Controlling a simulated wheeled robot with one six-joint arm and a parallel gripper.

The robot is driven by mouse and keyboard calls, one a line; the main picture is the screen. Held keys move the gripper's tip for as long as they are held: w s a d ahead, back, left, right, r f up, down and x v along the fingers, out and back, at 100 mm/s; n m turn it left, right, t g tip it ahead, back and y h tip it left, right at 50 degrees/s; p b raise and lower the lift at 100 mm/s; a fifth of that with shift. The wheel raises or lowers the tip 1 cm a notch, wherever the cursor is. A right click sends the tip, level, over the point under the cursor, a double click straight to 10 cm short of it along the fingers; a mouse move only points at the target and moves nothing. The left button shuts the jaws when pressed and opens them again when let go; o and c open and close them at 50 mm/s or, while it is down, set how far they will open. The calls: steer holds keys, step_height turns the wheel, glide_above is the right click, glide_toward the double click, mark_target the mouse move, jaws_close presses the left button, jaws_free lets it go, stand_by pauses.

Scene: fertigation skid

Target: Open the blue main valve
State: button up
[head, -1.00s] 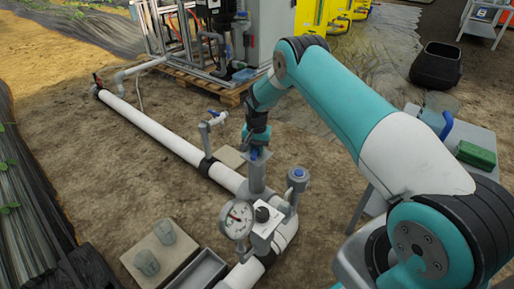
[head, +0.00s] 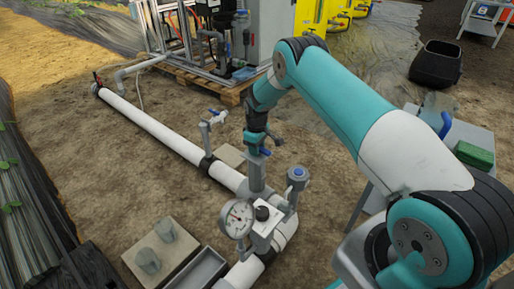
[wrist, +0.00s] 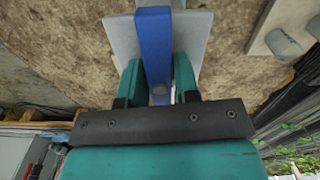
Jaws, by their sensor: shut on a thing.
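The blue main valve's handle (head: 265,151) is a flat blue lever on top of a grey upright valve body (head: 256,178) on the white pipe. My gripper (head: 259,143) reaches down to it from above. In the wrist view the blue lever (wrist: 155,45) runs between the two teal fingers of my gripper (wrist: 158,85), which are shut on it. A grey plate lies behind the lever there. In the head view my wrist and fingers partly hide the lever.
A round pressure gauge (head: 238,217) and a blue-capped fitting (head: 297,176) stand close in front of the valve. A slab (head: 180,258) with two grey cups lies front left. A side table (head: 470,133) stands right.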

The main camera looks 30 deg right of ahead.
steer(key=o, duration=1)
steer(key=shift+c, duration=0.2)
step_height(320, 180, up, 10)
steer(key=p, duration=0.7)
steer(key=shift+r+p, duration=0.1)
steer(key=shift+p, duration=0.2)
